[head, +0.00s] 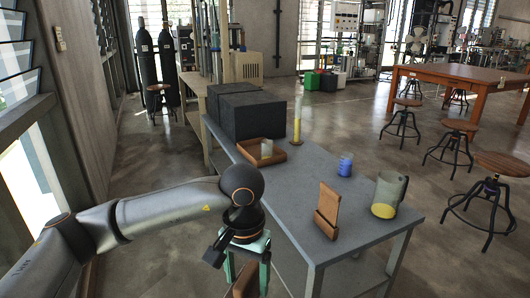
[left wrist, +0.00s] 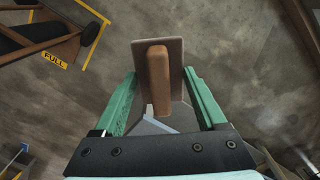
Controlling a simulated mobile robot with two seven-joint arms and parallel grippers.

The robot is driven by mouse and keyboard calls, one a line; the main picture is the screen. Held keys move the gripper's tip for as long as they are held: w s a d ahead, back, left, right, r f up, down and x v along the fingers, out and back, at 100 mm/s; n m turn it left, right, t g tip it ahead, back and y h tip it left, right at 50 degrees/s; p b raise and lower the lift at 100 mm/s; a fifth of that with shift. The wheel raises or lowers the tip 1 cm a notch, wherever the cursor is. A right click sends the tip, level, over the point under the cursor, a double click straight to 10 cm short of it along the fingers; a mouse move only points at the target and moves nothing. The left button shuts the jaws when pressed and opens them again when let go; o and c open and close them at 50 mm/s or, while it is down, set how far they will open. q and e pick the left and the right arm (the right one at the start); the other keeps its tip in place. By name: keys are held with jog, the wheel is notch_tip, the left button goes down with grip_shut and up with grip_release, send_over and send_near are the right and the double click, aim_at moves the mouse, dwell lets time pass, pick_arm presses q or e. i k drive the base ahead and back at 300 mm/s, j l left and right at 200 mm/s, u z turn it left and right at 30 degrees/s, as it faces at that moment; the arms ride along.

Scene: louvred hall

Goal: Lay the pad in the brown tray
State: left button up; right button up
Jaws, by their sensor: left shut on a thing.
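My left gripper (head: 247,270) is beside the near left edge of the grey table, low in the head view. Its green fingers (left wrist: 160,95) are shut on the pad (left wrist: 174,58), a flat grey-brown plate with a brown bar on it. The pad shows only partly in the head view (head: 244,284), cut by the lower edge. The brown tray (head: 272,160) lies on the table's far left part, apart from my gripper, with a small clear glass-like piece (head: 266,148) in it. My right gripper is not in view.
On the table (head: 310,178) stand a yellow-filled cylinder (head: 297,125), a blue cup (head: 345,167), a brown upright holder (head: 328,210) and a jug (head: 390,190) with yellow liquid. Dark boxes (head: 255,115) stand behind the tray. The table's middle is clear.

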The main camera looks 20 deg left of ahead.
aim_at(256, 151)
jog(key=i+j+z, duration=0.15)
jog(key=i+j, duration=0.15)
jog(key=j, duration=0.15)
jog(key=i+j+z, duration=0.15)
jog(key=i+j, duration=0.15)
jog(key=j, duration=0.2)
jog(key=i+j+z, duration=0.15)
jog(key=i+j, duration=0.15)
jog(key=j, duration=0.2)
jog(key=i+j+z, duration=0.1)
jog(key=j, duration=0.45)
jog(key=i+j+z, duration=0.15)
jog(key=i+j, duration=0.2)
jog(key=j, duration=0.25)
jog(key=i+j+z, duration=0.15)
jog(key=j, duration=0.45)
jog(key=i+j+z, duration=0.15)
jog(key=j, duration=0.45)
jog(key=i+j+z, duration=0.15)
jog(key=j, duration=0.5)
